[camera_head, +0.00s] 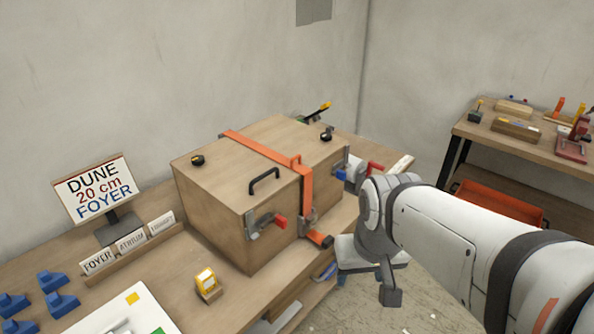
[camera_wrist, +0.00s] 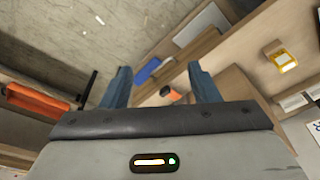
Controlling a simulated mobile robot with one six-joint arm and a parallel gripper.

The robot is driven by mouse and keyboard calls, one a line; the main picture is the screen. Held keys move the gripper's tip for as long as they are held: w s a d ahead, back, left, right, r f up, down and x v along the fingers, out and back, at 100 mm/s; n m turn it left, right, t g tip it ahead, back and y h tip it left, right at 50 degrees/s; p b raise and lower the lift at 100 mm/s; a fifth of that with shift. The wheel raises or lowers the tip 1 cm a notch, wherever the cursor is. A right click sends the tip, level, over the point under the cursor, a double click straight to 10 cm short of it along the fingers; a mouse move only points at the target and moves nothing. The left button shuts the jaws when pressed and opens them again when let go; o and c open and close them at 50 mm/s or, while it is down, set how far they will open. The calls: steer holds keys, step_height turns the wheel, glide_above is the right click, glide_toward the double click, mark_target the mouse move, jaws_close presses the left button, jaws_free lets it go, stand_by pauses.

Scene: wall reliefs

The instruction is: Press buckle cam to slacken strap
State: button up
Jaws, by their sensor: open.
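A wooden crate (camera_head: 215,205) stands on the bench, with an orange strap (camera_head: 265,150) running over its lid and down its front. A grey metal buckle (camera_head: 308,222) sits low on the strap, and its cam is too small to make out. The strap's loose tail (camera_head: 321,239) ends at the bench edge. My gripper (camera_head: 366,287) is open and empty, to the right of the buckle and apart from it. In the wrist view, its two blue-grey fingers (camera_wrist: 160,70) are spread, with a small orange and black piece (camera_wrist: 166,91) showing between them. The buckle is not clear there.
Clamps with red handles grip the crate's front (camera_head: 268,222) and right side (camera_head: 374,167). A yellow block (camera_head: 207,284) and a sign (camera_head: 93,190) are on the bench. A second table (camera_head: 520,135) stands at right.

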jaws_close()
stand_by(0.5)
stand_by(1.1)
